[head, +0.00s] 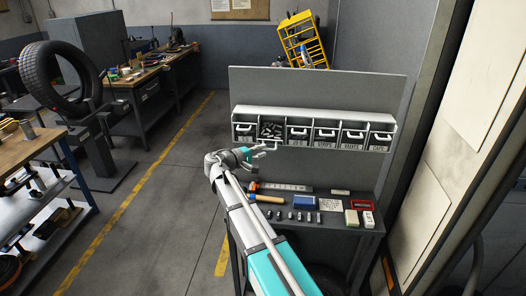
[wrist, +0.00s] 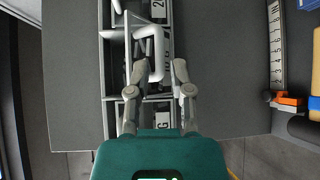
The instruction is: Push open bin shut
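A white rack (head: 310,112) holds a row of dark bins with white handles. The second bin from the left (head: 271,130) is open, and dark loose parts show inside it. The other bins look shut. My gripper (head: 262,148) is in front of the open bin, at about its front edge. In the wrist view my gripper (wrist: 158,72) is open, with its two fingers apart and nothing held between them. A white bin handle (wrist: 157,55) shows between and just beyond the fingertips. I cannot tell whether a finger touches it. The bin's label is partly hidden.
Below the rack is a dark bench (head: 340,232) with a hammer (head: 266,199), a blue box (head: 304,203), sockets, a ruler and small boxes. A grey back panel (head: 318,84) stands behind the rack. A pale door panel (head: 480,100) is close at right.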

